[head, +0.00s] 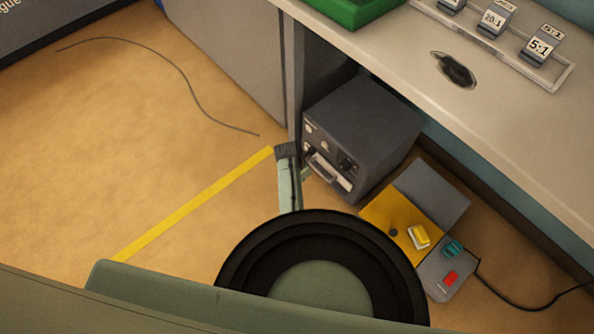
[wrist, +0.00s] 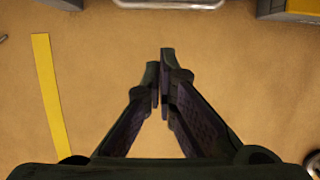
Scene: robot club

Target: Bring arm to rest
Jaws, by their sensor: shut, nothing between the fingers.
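In the wrist view my gripper (wrist: 161,75) points out over the bare tan floor (wrist: 230,75). Its two dark fingers come together at the tips, with nothing held between them. In the head view, a round black and green part of my own arm fills the bottom middle, and the gripper's fingers cannot be made out clearly there.
A dark grey box with a front handle (head: 365,135) stands under the worktop (head: 400,55). Right of it is a yellow and grey unit (head: 385,212) with coloured switches and a cable. A yellow floor strip (head: 195,203) and a thin wire (head: 180,80) lie left; open floor surrounds them.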

